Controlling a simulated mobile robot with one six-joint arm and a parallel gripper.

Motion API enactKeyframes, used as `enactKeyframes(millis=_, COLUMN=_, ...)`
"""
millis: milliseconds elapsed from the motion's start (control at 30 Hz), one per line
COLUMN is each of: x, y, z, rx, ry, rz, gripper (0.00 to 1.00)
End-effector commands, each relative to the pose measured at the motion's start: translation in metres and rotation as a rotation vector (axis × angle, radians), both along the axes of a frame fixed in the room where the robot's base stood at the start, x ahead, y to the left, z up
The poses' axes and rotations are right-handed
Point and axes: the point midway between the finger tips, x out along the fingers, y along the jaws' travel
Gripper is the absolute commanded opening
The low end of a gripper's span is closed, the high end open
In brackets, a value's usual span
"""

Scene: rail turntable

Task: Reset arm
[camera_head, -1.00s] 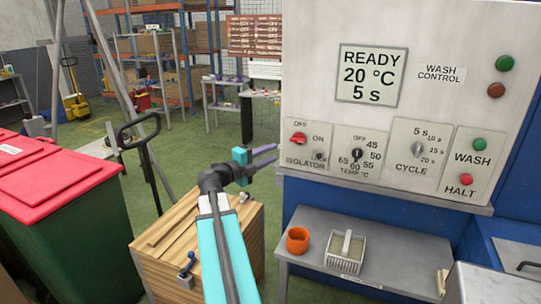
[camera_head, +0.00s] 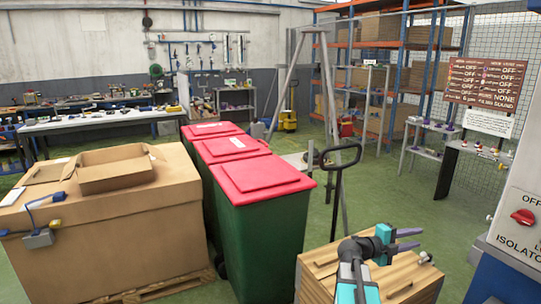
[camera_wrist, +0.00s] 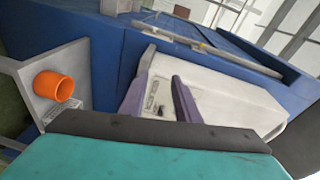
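My arm reaches up from the bottom of the head view, at the lower right, in front of a wooden crate (camera_head: 330,277). My gripper (camera_head: 410,239) points right, with its two purple fingers apart and nothing between them. In the wrist view my gripper (camera_wrist: 160,92) also shows its fingers apart and empty, in front of the white control panel (camera_wrist: 235,103). An orange cup (camera_wrist: 53,86) stands on a grey shelf at the left of that view.
Red-lidded green bins (camera_head: 262,225) stand left of the crate, with a large cardboard box (camera_head: 120,225) further left. A dark handle (camera_head: 338,165) rises behind the crate. The red isolator knob (camera_head: 523,216) is at the right edge. Green floor lies open behind.

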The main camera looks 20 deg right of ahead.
Motion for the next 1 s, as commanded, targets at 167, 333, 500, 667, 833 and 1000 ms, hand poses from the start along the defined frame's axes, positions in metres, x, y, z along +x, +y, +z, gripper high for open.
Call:
enactKeyframes(millis=167, x=0.048, y=0.043, z=-0.042, rx=-0.009, ry=0.101, rz=0.133, gripper=0.29)
enactKeyframes(millis=333, x=0.095, y=0.087, z=-0.079, rx=-0.032, ry=0.2, rz=0.298, gripper=0.29)
enactKeyframes(millis=500, x=0.141, y=0.14, z=-0.119, rx=-0.058, ry=0.306, rz=0.494, gripper=0.29)
enactKeyframes(millis=667, x=0.179, y=0.198, z=-0.161, rx=-0.079, ry=0.411, rz=0.694, gripper=0.29)
enactKeyframes(millis=833, x=0.208, y=0.262, z=-0.207, rx=-0.095, ry=0.525, rz=0.909, gripper=0.29)
enactKeyframes(millis=1000, x=0.223, y=0.329, z=-0.257, rx=-0.098, ry=0.643, rz=1.122, gripper=0.29)
